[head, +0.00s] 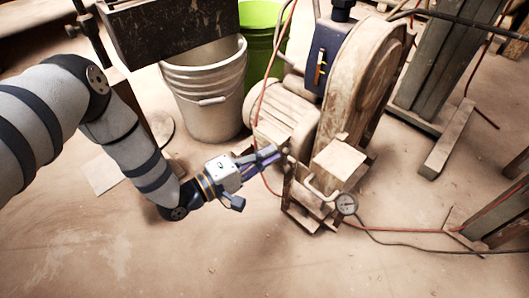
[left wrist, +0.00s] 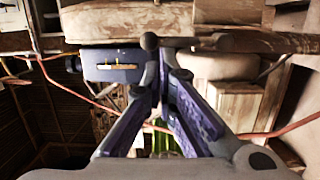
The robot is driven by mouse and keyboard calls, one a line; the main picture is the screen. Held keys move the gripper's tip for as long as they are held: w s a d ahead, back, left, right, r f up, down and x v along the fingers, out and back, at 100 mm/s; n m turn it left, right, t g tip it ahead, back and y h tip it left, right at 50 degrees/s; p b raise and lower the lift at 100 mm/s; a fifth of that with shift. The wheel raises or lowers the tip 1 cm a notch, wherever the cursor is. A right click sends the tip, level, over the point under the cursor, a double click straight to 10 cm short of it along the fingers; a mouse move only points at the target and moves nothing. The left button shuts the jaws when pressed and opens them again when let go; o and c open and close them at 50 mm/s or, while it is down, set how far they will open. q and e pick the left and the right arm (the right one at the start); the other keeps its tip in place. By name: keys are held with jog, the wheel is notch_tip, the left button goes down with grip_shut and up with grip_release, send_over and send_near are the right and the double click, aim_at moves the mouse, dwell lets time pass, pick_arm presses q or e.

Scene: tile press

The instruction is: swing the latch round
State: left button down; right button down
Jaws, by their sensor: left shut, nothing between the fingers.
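My left gripper (head: 276,152) reaches in from the left and ends at the side of the tile press (head: 352,90). Its purple-lined fingers are shut and empty; in the left wrist view the tips (left wrist: 160,68) come together. A dark round knob (left wrist: 149,42) shows just beyond the tips, close to them; I cannot tell whether they touch. It may be the end of the latch, whose rest I cannot make out. In the head view the fingertips cover that spot. A pale bent handle (head: 321,190) sits on the press's lower front. My right gripper is not in view.
A white bucket (head: 207,95) and a green bucket (head: 258,18) stand behind my left arm. A gauge (head: 346,204), a red hose (head: 395,229) and a dark cable lie around the press's foot. The floor in front is clear.

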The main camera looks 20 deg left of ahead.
aim_at(288, 154)
pick_arm(q)
jog(key=shift+s+d+r+m+p, duration=0.25)
jog(key=shift+d+m+p, duration=0.25)
jog(key=shift+m+p, duration=0.5)
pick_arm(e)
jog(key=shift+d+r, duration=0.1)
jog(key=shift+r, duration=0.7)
